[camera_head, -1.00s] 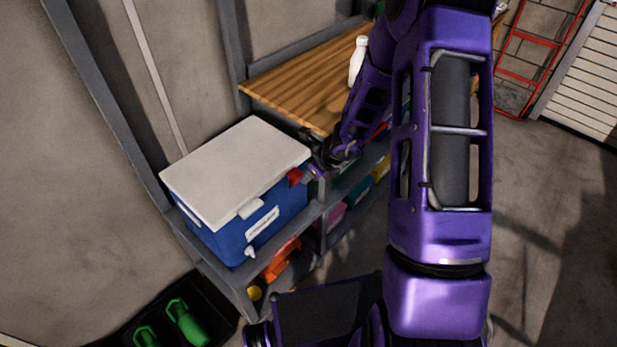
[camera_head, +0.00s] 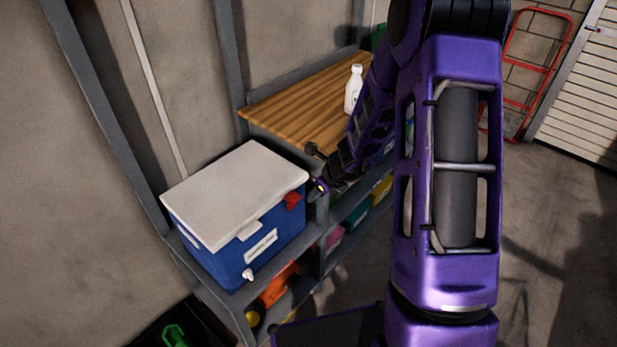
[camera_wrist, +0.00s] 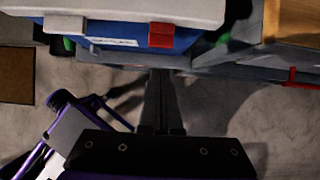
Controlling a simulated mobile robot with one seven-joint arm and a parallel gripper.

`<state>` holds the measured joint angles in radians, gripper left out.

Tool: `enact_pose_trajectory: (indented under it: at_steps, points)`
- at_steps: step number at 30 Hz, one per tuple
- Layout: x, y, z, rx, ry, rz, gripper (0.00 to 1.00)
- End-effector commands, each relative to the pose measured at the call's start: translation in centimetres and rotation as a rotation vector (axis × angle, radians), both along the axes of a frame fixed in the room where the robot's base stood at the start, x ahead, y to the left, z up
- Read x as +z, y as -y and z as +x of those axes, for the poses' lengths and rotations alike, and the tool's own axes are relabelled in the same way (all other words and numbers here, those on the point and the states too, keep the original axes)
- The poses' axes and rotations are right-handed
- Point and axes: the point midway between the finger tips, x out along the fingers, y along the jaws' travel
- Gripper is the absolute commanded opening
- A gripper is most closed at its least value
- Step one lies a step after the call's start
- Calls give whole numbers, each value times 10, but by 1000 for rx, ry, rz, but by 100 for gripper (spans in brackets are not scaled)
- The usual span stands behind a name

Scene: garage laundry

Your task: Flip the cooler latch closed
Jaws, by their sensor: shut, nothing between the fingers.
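The cooler has a white lid (camera_head: 235,190) and a blue body (camera_head: 225,258). Its red latch (camera_head: 292,201) is at the front right, under the lid's edge. The red latch also shows in the wrist view (camera_wrist: 161,36), across the lid's rim and the top of the blue body. I cannot tell whether it is fastened. A white latch (camera_head: 250,231) sits further left on the same front. My gripper (camera_head: 318,188) is shut and empty, just right of the red latch in the head view. In the wrist view its fingers (camera_wrist: 161,90) point toward the cooler, below the latch.
The cooler stands on a grey shelf unit (camera_head: 310,235) with several coloured items below. A wooden worktop (camera_head: 300,115) with a white bottle (camera_head: 353,88) is behind my forearm. A wall is at the left. Open floor (camera_head: 545,210) lies to the right.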

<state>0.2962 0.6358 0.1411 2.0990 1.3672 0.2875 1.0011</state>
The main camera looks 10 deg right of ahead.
Motion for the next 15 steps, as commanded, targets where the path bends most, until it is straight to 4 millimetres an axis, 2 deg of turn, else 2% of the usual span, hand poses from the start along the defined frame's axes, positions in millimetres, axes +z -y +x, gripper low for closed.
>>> enact_pose_trajectory:
  at_steps: [9, 15]
  points:
    - [44, -10, 13, 4, 3, -2, 0]
    - [55, -12, 15, 1, 0, 0, 0]
